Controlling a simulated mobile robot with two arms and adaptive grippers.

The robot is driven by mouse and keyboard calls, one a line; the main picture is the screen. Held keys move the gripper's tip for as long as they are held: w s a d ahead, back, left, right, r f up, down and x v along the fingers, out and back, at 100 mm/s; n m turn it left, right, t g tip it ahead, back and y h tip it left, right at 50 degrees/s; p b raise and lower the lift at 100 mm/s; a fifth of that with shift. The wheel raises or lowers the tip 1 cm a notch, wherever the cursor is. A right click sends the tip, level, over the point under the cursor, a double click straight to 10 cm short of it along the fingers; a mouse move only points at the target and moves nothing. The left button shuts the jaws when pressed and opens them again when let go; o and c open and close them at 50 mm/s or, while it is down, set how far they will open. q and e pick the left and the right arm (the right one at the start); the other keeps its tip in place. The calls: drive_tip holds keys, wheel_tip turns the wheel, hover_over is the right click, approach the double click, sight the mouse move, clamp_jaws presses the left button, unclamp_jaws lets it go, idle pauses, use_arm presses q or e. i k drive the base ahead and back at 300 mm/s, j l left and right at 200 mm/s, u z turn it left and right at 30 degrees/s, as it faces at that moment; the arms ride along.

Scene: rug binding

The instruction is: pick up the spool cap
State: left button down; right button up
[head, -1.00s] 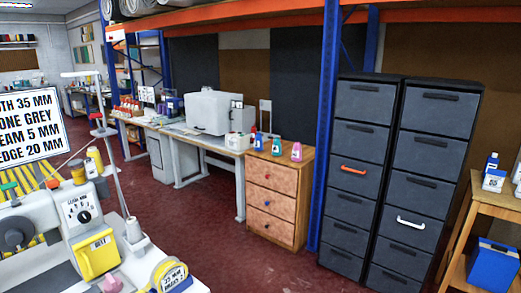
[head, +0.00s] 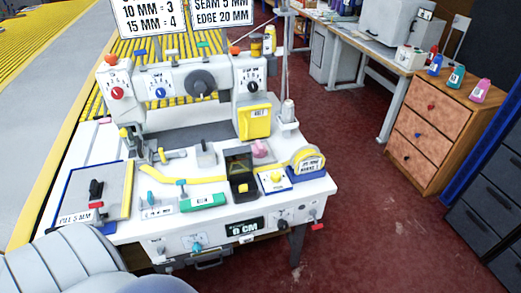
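I cannot tell for sure which thing is the spool cap. A small yellow spool-like piece (head: 269,40) and a yellow-topped piece (head: 256,45) stand on the top right of the sewing machine (head: 200,85). A small pink piece (head: 260,149) sits on the white machine table (head: 112,151), left of a yellow and blue tape dispenser (head: 307,162). A thin upright stand (head: 287,60) rises at the table's right. A pale, rounded part of my own body shows at the bottom left. Neither of my grippers is in view.
Yellow tape, levers, a green block (head: 203,201) and a dark open box (head: 241,172) crowd the table front. A yellow-striped conveyor (head: 60,60) lies at left. Red floor (head: 350,215) is clear between the table and the wooden drawer unit (head: 432,130).

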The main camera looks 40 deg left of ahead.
sight(259, 151)
drive_tip(key=u, duration=0.35)
drive_tip(key=i+l+u, duration=0.15)
drive_tip(key=u, duration=0.25)
drive_tip(key=i+l+u, duration=0.15)
drive_tip(key=u, duration=0.3)
drive_tip(key=i+l+u, duration=0.1)
drive_tip(key=l+u, duration=0.45)
drive_tip(key=u, duration=0.3)
drive_tip(key=i, duration=0.05)
